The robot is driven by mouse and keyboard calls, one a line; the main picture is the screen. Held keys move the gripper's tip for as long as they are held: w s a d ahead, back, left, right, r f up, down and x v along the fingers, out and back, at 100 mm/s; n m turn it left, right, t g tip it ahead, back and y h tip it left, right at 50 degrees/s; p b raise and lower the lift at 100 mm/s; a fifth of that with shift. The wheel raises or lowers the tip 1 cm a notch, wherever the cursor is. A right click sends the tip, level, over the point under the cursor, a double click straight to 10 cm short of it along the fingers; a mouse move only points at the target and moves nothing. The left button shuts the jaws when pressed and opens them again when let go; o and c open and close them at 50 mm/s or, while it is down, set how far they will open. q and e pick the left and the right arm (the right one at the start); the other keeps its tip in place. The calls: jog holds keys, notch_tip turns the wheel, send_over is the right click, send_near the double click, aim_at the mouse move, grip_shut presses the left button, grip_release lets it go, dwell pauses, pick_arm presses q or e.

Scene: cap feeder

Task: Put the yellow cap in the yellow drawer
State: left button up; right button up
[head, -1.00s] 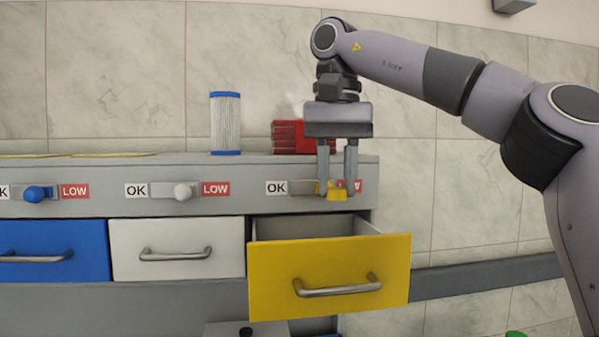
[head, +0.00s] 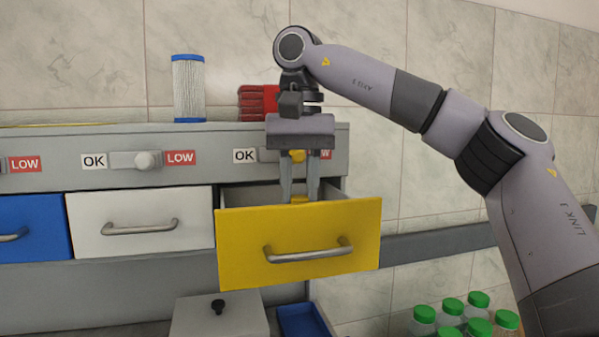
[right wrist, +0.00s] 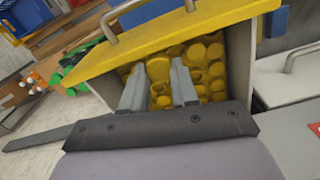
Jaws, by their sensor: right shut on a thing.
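The yellow drawer (head: 240,262) is pulled open at the right end of the grey cabinet. In the right wrist view its yellow front (right wrist: 150,45) crosses the top, and several yellow caps (right wrist: 205,50) lie inside. My right gripper (head: 299,196) points down into the drawer opening, behind the front panel. It is shut on a yellow cap (head: 299,200), which shows between the fingertips in the head view and also in the right wrist view (right wrist: 158,69). The front panel hides the cap's lower part and the fingertips. My left gripper is not in view.
A yellow slider knob (head: 298,156) is just behind my right fingers. The white drawer (head: 90,215) and blue drawer (head: 30,215) are shut to the left. A filter cylinder (head: 188,90) and red parts (head: 252,103) stand on top. Green-lidded bottles (head: 478,299) are at the lower right.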

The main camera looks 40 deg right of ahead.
jog(key=shift+f+b, duration=1)
jog(key=shift+f, duration=1.2)
jog(key=o, duration=1.1)
notch_tip(320, 180, up, 5)
jog(key=p, duration=0.3)
jog(key=shift+r, duration=1.1)
